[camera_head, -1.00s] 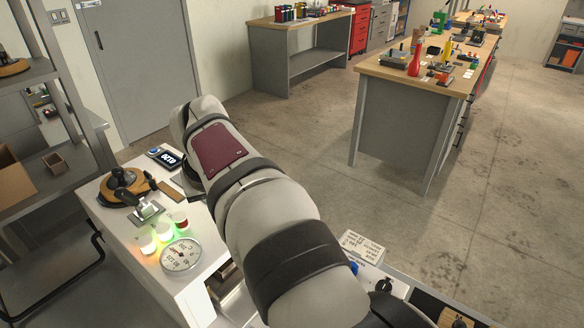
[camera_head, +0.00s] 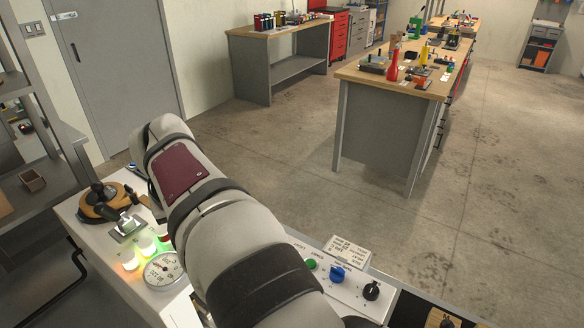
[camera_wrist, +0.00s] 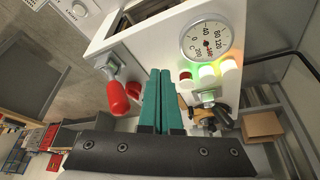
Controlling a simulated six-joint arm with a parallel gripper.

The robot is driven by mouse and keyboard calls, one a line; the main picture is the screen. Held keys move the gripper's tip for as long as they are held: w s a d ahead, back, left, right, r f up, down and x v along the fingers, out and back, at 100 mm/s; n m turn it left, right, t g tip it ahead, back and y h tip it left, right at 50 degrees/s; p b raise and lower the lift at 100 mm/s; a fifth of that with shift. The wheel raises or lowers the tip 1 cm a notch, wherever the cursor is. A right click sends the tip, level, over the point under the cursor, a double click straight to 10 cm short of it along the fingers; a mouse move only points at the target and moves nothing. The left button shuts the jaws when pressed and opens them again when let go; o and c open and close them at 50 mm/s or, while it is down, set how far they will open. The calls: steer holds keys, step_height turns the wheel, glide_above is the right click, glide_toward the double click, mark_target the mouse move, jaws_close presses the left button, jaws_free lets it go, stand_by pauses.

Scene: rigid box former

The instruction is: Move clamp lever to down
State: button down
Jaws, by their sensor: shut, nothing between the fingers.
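In the wrist view, a lever with a thick red handle (camera_wrist: 117,98) sits on a metal bracket on the white machine housing (camera_wrist: 150,45). Its handle points toward the bottom of the picture. A second lever, with a metal base plate (camera_wrist: 208,97), stands below the lamps; in the head view it has a dark handle (camera_head: 112,213). No label shows which is the clamp lever. My gripper (camera_wrist: 160,72) has teal fingers, pressed together and empty, to the right of the red handle with a gap between. In the head view my arm hides the gripper.
A round gauge (camera_wrist: 207,39) and a row of lamps (camera_wrist: 207,75) are near the fingers. A round red part (camera_wrist: 134,90) lies between red handle and fingers. A knob panel (camera_head: 340,285) is right of my arm. A round wooden base (camera_head: 95,212) stands beyond the second lever.

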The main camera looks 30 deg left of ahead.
step_height(320, 180, up, 8)
stand_by(0.5)
steer(key=w+d+f+m+h, duration=0.1)
steer(key=w+d+m, duration=0.45)
steer(key=d, duration=0.75)
steer(key=d+f+m+g+h, duration=0.1)
steer(key=d+f+m, duration=0.1)
steer(key=d, duration=0.7)
steer(key=d+f+m, duration=0.2)
steer(key=d, duration=0.7)
steer(key=s+d+f+m+g, duration=0.1)
steer(key=s+d+f+m, duration=0.7)
steer(key=s+d, duration=0.5)
step_height(320, 180, down, 2)
steer(key=shift+s+f+g, duration=0.2)
steer(key=shift+s+g, duration=0.1)
steer(key=shift+s, duration=0.25)
steer(key=shift+d, duration=0.1)
